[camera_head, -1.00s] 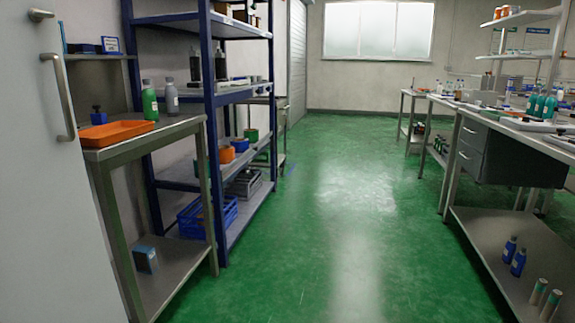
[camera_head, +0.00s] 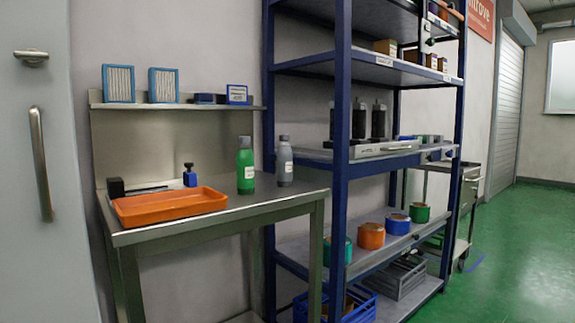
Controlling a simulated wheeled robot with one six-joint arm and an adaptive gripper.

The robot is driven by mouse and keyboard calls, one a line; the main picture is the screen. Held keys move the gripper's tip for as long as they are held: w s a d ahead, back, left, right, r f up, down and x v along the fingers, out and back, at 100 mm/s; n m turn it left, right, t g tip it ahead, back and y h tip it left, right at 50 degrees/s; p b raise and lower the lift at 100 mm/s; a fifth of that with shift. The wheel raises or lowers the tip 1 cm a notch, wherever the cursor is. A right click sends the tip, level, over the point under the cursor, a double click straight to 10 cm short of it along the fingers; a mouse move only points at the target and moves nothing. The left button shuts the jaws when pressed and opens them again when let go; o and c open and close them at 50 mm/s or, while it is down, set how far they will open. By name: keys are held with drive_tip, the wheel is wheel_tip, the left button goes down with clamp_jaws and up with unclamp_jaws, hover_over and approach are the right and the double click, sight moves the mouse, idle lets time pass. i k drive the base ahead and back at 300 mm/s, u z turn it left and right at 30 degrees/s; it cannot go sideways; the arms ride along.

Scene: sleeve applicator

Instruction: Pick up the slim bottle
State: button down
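A green bottle (camera_head: 245,166) with a grey cap and a pale label stands upright on the steel table (camera_head: 270,203). A grey bottle (camera_head: 285,163) with a grey cap and a pale label stands upright just right of it and looks slimmer. The two are close together near the table's right back part. I cannot tell for sure which one is the slim bottle. My gripper is not in view.
A blue shelving rack (camera_head: 342,180) stands right of the table, and a white door (camera_head: 30,250) on the left. Green floor (camera_head: 500,260) is clear at right.

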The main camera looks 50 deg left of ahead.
sight(246, 174)
drive_tip(key=u, duration=0.55)
drive_tip(key=i, duration=1.4)
drive_tip(key=u, duration=1.75)
drive_tip(key=i, duration=1)
drive_tip(key=u, duration=0.55)
